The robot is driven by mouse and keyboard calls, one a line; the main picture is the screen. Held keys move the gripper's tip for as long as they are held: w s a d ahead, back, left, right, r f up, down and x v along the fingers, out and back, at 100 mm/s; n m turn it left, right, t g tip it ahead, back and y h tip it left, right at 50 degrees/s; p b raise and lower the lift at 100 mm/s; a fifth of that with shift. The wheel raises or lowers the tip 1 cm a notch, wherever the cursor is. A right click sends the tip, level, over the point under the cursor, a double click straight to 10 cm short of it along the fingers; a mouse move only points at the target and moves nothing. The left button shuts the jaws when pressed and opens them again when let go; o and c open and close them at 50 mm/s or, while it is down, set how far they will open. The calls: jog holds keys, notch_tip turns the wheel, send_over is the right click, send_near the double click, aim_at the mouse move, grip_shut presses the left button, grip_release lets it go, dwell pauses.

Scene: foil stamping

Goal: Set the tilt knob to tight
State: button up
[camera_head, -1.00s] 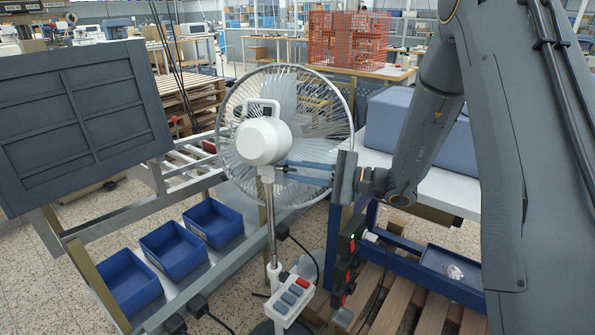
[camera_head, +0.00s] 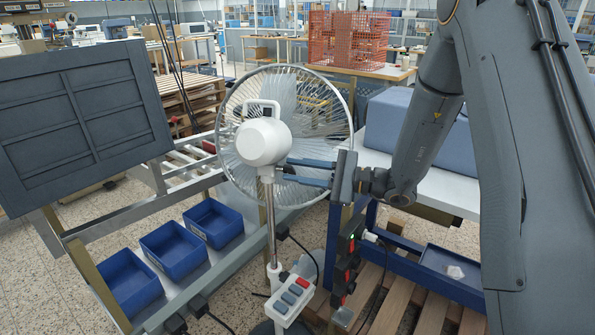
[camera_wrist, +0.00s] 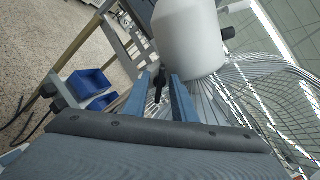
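A pedestal fan with a white motor housing (camera_head: 263,141) stands in the middle of the head view, on a metal pole. In the wrist view the housing (camera_wrist: 188,38) fills the upper middle. The tilt knob (camera_wrist: 158,86) shows there as a small dark piece below the housing, between my two blue fingers. My gripper (camera_head: 288,169) reaches in from the right at the fan's neck. In the wrist view my gripper (camera_wrist: 160,80) is open, with a finger on each side of the knob and gaps seemingly visible. The knob's setting cannot be read.
The fan's wire guard (camera_head: 334,110) lies close behind my fingers. A white switch box (camera_head: 288,299) is low on the pole. Blue bins (camera_head: 172,250) line the rack at left; a dark panel (camera_head: 80,122) stands above. A blue tray (camera_head: 452,284) is at right.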

dwell(0.3)
jog(key=n, duration=0.2)
jog(key=shift+f+n, duration=0.1)
jog(key=shift+n, duration=0.3)
jog(key=s+b+v, duration=0.1)
jog(key=b+v, duration=0.2)
jog(key=v, duration=0.5)
jog(key=s+a+f+n+g+h+b, duration=0.1)
jog(key=s+a+f+n+g+h, duration=0.1)
jog(key=s+f+g+h, duration=0.3)
jog(key=s+a+f+n+g+b, duration=0.1)
jog(key=s+a+f+n+g, duration=0.1)
jog(key=s, duration=0.5)
jog(key=s+d+f+n+g+h+b, duration=0.1)
jog(key=s+d+f+n+h+b, duration=0.1)
jog(key=s+d+f+h, duration=0.5)
jog(key=shift+s+d+f+n+h+b, duration=0.3)
jog(key=shift+s+d+n+h, duration=0.25)
jog(key=shift+s+n+h, duration=0.35)
jog(key=shift+s+y, duration=0.1)
jog(key=shift+y, duration=0.2)
